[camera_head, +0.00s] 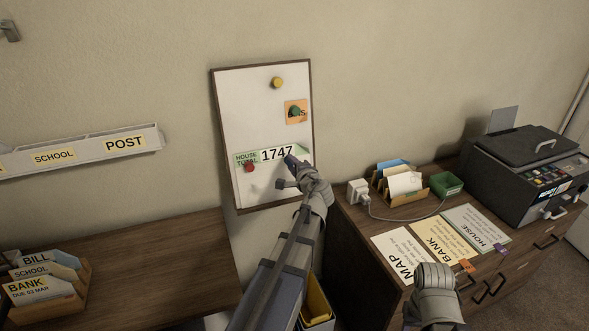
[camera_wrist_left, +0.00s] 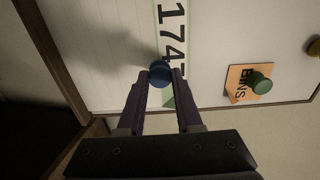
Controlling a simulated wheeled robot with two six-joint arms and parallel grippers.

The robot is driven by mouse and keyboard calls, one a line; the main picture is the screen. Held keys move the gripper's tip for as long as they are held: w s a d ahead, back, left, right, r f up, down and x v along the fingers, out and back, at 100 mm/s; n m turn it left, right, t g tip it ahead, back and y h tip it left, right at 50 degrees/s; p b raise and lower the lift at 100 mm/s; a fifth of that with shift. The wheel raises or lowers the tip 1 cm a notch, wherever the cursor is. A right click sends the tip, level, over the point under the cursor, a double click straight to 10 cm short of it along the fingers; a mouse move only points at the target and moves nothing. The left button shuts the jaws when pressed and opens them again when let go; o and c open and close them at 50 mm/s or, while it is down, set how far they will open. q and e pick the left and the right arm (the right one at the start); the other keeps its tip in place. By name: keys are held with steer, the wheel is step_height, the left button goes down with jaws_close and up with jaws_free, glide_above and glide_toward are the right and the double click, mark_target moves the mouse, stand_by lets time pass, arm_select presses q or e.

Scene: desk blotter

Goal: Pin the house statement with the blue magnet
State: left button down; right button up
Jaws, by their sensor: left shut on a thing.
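The house statement (camera_head: 272,154) is a pale strip reading "HOUSE TOTAL 1747" on the whiteboard; it also shows in the left wrist view (camera_wrist_left: 171,25). My left gripper (camera_head: 291,164) reaches up to the strip's right part. In the left wrist view its two dark fingers (camera_wrist_left: 160,80) are shut on the blue magnet (camera_wrist_left: 160,70), which overlaps the strip's end after the number. I cannot tell whether the magnet touches the board.
The framed whiteboard (camera_head: 246,105) also holds a yellow magnet (camera_head: 277,82), a red magnet (camera_head: 249,168) at the strip's lower left, and a green magnet (camera_head: 295,112) on the orange BINS note (camera_head: 303,108). The right cabinet bears sheets, a letter holder (camera_head: 412,192) and a printer (camera_head: 530,160).

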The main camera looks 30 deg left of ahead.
arm_select(q)
steer(key=shift+w+a+f, duration=0.1)
steer(key=shift+w+a, duration=0.2)
steer(key=shift+a, duration=0.05)
steer(key=shift+w+a+f, duration=0.15)
steer(key=shift+w+a, duration=0.25)
steer(key=shift+a, duration=0.05)
stand_by(0.5)
stand_by(1.2)
steer(key=c, duration=0.5)
jaws_free()
steer(key=shift+s+d, duration=0.1)
steer(key=p+v, duration=0.1)
steer(key=v, duration=0.6)
steer(key=shift+s+d, duration=0.2)
steer(key=shift+d, duration=0.05)
